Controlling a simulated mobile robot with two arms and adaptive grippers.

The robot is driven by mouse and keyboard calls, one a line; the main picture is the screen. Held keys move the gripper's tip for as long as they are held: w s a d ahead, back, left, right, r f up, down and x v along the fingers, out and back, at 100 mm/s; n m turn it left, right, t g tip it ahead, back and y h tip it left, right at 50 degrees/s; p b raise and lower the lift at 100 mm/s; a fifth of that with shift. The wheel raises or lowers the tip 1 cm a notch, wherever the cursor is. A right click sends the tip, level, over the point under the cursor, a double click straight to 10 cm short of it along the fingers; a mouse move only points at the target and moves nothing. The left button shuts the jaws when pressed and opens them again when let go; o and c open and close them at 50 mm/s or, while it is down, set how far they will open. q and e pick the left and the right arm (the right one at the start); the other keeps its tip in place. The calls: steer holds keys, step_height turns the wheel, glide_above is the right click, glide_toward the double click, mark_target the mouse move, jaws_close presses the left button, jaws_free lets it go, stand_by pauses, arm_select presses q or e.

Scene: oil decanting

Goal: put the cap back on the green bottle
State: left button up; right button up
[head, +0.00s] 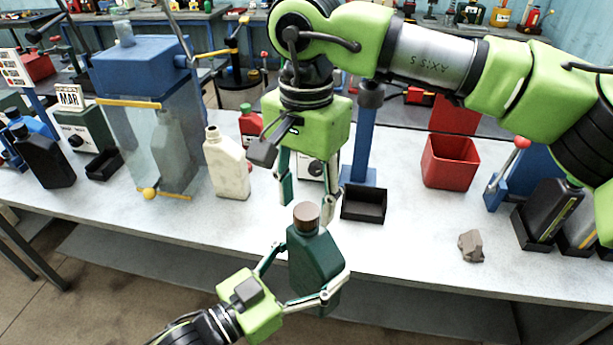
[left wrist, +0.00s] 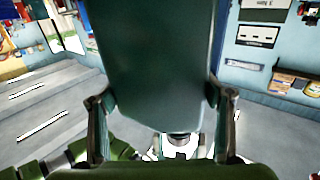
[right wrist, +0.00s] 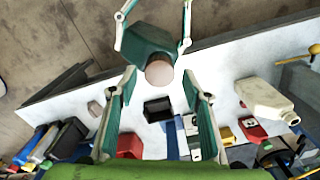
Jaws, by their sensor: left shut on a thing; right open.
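The dark green bottle (head: 315,262) is held roughly upright in front of the bench edge. My left gripper (head: 316,259) is shut on its sides. In the left wrist view the bottle (left wrist: 150,60) fills the space between the fingers. A brown cap (head: 306,216) sits on the bottle's top; whether it is screwed tight cannot be told. My right gripper (head: 306,210) is open and points down at the cap. In the right wrist view the cap (right wrist: 159,72) shows between its two fingertips, with no clear contact. The height gap is hard to judge.
On the bench (head: 420,245) stand a cream bottle (head: 227,165), a small black tray (head: 364,205), a red bin (head: 450,162) and a grey rock (head: 471,246). A blue press with a clear guard (head: 140,75) is at left. Black bottles in trays (head: 552,212) stand at right.

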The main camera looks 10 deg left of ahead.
steer(key=shift+f, duration=0.85)
steer(key=shift+c, duration=0.3)
steer(key=c, duration=1.1)
steer(key=m, duration=0.4)
steer(key=shift+m, duration=0.4)
steer(key=m, duration=0.6)
steer(key=shift+a, duration=0.1)
steer(key=m, duration=1.4)
steer(key=o, duration=1.2)
